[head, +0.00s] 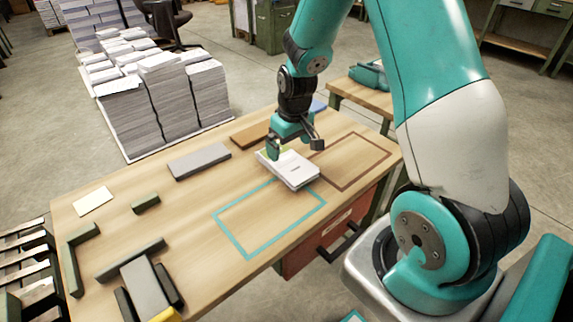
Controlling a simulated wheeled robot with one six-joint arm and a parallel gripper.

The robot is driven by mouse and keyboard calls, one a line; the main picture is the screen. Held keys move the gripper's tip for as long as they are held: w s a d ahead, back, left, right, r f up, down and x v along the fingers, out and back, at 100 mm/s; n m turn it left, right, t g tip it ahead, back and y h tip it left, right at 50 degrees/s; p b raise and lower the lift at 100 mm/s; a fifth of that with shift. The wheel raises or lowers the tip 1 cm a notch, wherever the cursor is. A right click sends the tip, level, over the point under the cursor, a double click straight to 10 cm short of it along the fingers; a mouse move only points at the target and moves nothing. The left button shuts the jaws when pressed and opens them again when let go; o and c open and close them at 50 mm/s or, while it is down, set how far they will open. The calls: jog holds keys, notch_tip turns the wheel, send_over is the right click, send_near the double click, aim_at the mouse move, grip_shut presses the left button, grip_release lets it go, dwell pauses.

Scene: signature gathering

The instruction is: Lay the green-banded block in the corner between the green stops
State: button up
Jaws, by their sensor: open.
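The block is a white paper stack (294,172) with a hint of green at its far left end. It lies flat on the wooden table, between a teal outline and a brown outline, overlapping the edges of both. My gripper (294,147) is open at the block's far end, with its fingers apart; I cannot tell whether they touch it. Dark green stops stand at the table's left: an L-shaped pair (73,264) forms a corner, and a straight bar (131,260) lies to its right.
A grey slab (200,161) and a brown slab (252,134) lie along the far edge. A cream card (93,201) is at back left. A grey piece between dark rails (146,289) stands at the front left. The teal outline (233,241) is mostly clear inside.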

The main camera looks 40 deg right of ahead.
aim_at(287, 159)
jog(key=f, duration=0.5)
jog(key=shift+w+a, duration=0.15)
jog(key=shift+w, duration=0.2)
jog(key=shift+c, duration=0.5)
jog(key=c, duration=0.8)
jog(key=shift+o, duration=0.2)
